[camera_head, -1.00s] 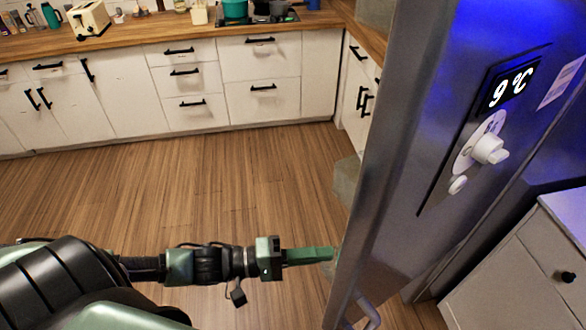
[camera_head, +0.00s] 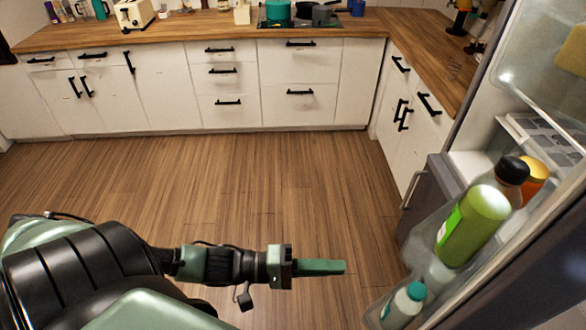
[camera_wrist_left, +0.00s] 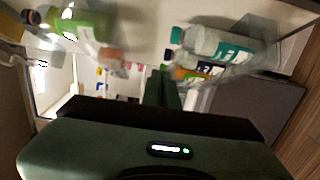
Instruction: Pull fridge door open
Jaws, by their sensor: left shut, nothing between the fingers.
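The fridge door (camera_head: 530,270) stands open at the right of the head view. Its inner side faces me, with bottles in a clear door bin. A green bottle (camera_head: 470,225) and a white bottle with a teal cap (camera_head: 404,306) stand there. My left gripper (camera_head: 340,267) is shut and empty, pointing right, apart from the bottles and over the floor. In the left wrist view its fingers (camera_wrist_left: 163,85) point toward the bottles. My right gripper is not in view.
White cabinets (camera_head: 165,95) with black handles and a wooden counter (camera_head: 200,27) line the back. A grey panel (camera_head: 428,195) stands behind the bottles. The wooden floor (camera_head: 250,180) in the middle is clear.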

